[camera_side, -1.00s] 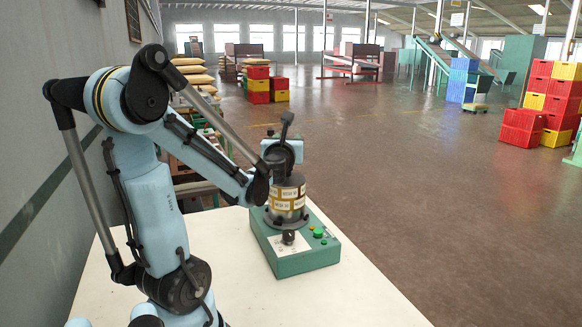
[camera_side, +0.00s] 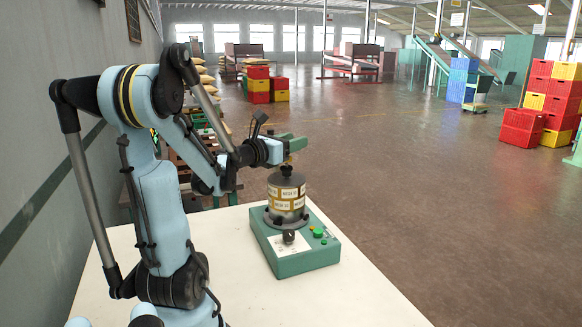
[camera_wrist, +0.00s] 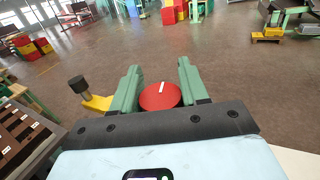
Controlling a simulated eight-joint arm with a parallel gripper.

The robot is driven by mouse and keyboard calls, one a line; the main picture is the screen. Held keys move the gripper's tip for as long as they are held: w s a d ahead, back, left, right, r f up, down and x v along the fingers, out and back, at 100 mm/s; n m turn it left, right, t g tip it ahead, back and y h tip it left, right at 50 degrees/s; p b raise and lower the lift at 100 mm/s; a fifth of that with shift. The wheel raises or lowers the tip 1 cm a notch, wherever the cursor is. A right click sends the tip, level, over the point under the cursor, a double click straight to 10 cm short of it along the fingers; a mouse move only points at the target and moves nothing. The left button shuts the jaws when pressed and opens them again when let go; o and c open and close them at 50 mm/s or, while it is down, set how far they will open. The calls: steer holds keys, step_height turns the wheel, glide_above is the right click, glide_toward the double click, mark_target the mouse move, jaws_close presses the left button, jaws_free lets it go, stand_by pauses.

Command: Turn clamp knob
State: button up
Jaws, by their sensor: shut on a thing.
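A red round knob (camera_wrist: 155,98) with a white mark sits between the two green jaws of my gripper (camera_wrist: 155,88) in the wrist view. I take it for the clamp knob. The jaws are shut on its sides. In the side view my gripper (camera_side: 297,144) lies level, pointing right, above the grey drum (camera_side: 287,198) with cream and yellow labels. The knob is hidden behind the jaws there. The drum stands upright on a green base (camera_side: 307,264).
The base carries a black dial (camera_side: 289,237) and a green button (camera_side: 318,233). A yellow arm with a black grip (camera_wrist: 79,85) is left of the jaws in the wrist view. The white table (camera_side: 345,300) is clear in front. Crates stand far back.

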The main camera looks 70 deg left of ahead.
stand_by(0.4)
steer(key=o, duration=1)
steer(key=shift+c, duration=0.2)
steer(key=shift+r, duration=0.1)
steer(key=shift+r, duration=0.55)
step_height(320, 180, up, 3)
steer(key=shift+d+r, duration=0.1)
steer(key=shift+d, duration=0.05)
steer(key=w+d+r, duration=0.3)
steer(key=d+r, duration=0.3)
steer(key=d, duration=0.5)
steer(key=shift+r, duration=0.3)
steer(key=shift+w, duration=0.1)
